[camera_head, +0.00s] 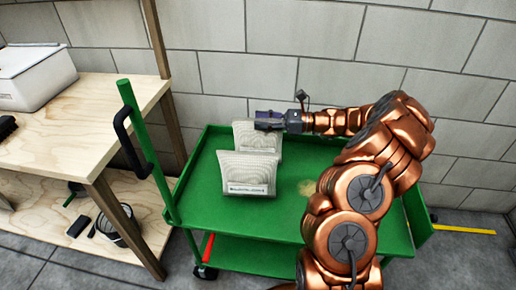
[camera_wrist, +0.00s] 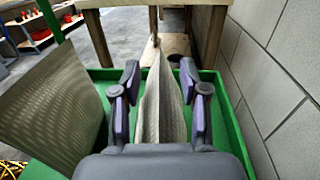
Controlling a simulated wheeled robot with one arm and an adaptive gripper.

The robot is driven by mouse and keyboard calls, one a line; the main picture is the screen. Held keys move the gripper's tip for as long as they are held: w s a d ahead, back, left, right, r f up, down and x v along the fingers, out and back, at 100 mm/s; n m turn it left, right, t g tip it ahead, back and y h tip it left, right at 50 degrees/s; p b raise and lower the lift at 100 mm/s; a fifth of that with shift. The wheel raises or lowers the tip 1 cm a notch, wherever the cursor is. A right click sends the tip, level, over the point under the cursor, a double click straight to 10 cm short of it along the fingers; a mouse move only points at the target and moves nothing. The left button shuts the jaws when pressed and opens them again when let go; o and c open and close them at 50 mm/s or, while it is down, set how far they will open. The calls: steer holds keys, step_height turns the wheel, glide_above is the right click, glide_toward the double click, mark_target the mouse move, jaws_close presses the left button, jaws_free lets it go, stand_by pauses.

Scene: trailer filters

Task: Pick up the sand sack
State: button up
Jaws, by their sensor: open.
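Two pale, ribbed, sack-like things stand upright on the green cart in the head view. The front one (camera_head: 247,173) has a dark printed label that I cannot read clearly. The rear one (camera_head: 262,137) is partly hidden behind it and by my gripper (camera_head: 268,121), which is at its upper part. I cannot tell which is the sand sack. In the wrist view, the rear one (camera_wrist: 160,108) stands edge-on between the two open fingers of my gripper (camera_wrist: 160,78), with a gap on each side. The front one (camera_wrist: 52,112) is to the left, outside the fingers.
The green cart (camera_head: 285,220) has a raised rim and a handle post at left. A wooden shelf unit (camera_head: 90,120) with a white box (camera_head: 35,75) stands left of it. A block wall (camera_head: 330,55) runs close behind.

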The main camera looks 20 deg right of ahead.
steer(key=shift+w+a, duration=0.1)
steer(key=shift+c, duration=0.2)
jaws_close()
steer(key=shift+r, duration=0.1)
stand_by(0.4)
